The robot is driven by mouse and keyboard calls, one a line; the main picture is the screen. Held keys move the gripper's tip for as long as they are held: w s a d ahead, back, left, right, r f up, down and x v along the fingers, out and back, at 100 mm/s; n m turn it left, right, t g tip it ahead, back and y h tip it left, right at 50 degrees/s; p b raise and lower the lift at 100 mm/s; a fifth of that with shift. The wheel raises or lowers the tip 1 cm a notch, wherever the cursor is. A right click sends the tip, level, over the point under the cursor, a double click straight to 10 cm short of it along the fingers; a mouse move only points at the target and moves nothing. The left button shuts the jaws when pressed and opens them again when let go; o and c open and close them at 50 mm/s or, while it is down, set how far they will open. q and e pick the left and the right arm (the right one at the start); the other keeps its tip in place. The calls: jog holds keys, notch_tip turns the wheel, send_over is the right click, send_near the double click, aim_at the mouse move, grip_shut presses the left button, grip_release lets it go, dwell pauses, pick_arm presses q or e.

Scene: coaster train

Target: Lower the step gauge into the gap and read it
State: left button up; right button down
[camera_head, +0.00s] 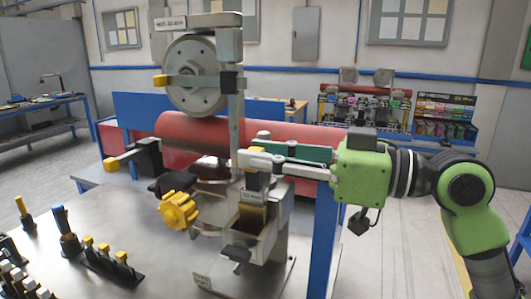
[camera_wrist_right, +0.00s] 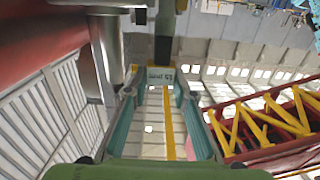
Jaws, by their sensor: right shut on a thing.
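My right gripper (camera_head: 258,163) reaches in from the right, its fingers level at the front of the metal fixture. A yellow-brown part shows below the fingers, above an open-topped metal housing (camera_head: 252,234). I cannot tell how far it reaches inside, and no reading is legible. In the right wrist view a small lettered block (camera_wrist_right: 160,74) shows between the fingertips. My left gripper is not in view.
A yellow knob (camera_head: 180,211) and a yellow-tipped lever (camera_head: 118,163) project at the left. Several yellow-topped tools (camera_head: 104,250) and a blue-topped one (camera_head: 62,222) stand on the table (camera_head: 160,265).

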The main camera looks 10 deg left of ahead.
jog(key=shift+s+r+p, duration=0.1)
jog(key=shift+r+p, duration=0.7)
jog(key=shift+r, duration=0.7)
notch_tip(320, 180, up, 8)
jog(key=p, duration=0.6)
jog(key=shift+r, duration=0.15)
dwell(0.8)
